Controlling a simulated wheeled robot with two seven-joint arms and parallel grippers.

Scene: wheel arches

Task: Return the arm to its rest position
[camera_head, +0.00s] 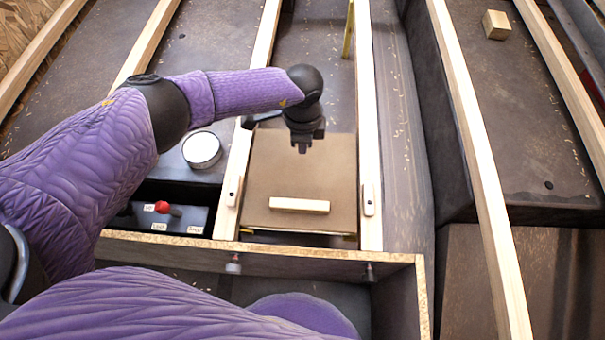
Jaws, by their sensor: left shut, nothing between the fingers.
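My left arm, in a purple quilted sleeve, comes in from the left and reaches over the middle of the scene. My left gripper (303,146) is dark, points downward and is shut and empty. It hangs above the far part of a brown board (270,180) set between two pale wooden battens. A short pale wooden block (299,205) lies on the near part of the board, apart from the gripper. My right gripper is not in view.
A white round tin (202,150) stands left of the board. A dark box with a red knob (162,207) sits below it. A wooden-edged compartment (250,252) runs across the front. A small wooden cube (496,25) lies at upper right. Long battens (480,150) cross the floor.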

